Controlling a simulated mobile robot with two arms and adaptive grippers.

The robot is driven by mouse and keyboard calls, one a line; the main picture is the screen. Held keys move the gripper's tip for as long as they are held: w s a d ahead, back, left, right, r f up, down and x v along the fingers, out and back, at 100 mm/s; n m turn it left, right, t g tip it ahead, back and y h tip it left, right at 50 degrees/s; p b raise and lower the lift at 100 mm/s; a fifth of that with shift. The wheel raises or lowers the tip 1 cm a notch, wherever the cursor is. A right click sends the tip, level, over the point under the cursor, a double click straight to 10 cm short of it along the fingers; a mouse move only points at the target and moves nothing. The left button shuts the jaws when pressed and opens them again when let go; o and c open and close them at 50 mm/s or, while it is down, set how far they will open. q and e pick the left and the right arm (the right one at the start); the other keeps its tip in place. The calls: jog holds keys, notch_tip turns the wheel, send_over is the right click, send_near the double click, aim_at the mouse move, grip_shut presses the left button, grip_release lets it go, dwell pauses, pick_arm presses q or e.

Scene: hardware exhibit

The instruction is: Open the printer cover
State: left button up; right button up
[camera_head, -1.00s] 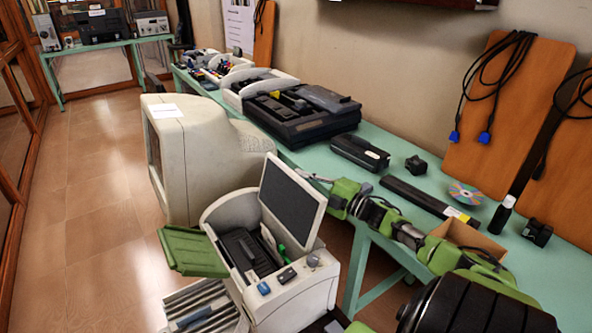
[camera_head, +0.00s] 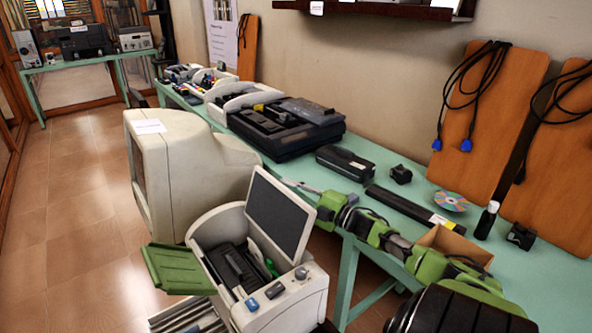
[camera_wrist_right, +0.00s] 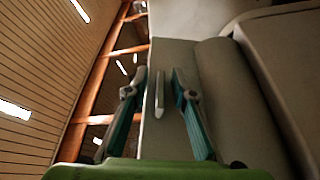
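The printer (camera_head: 290,310) is a pale grey-white machine at the bottom centre of the head view, with a green tray (camera_head: 180,270) on its left. Its cover (camera_head: 280,212), a pale-framed dark grey panel, stands raised and tilted back. The dark inside (camera_head: 237,268) of the printer is exposed. My right gripper (camera_head: 290,184) is behind the cover's upper right edge; I cannot tell if they touch. In the wrist view the right gripper (camera_wrist_right: 156,88) has its fingers apart, with a narrow pale strip (camera_wrist_right: 160,93) between them in the picture. My left gripper is out of view.
A bulky beige monitor (camera_head: 180,170) stands behind the printer. The green table (camera_head: 400,168) on the right holds a black machine (camera_head: 285,130), a long black bar (camera_head: 415,208), a disc (camera_head: 451,201) and a small bottle (camera_head: 487,220). The floor (camera_head: 75,250) at left is clear.

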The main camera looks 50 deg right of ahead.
jog(key=s+d+f, duration=0.1)
jog(key=s, duration=1)
jog(key=shift+s+d+f, duration=0.25)
jog(key=shift+s+d, duration=0.1)
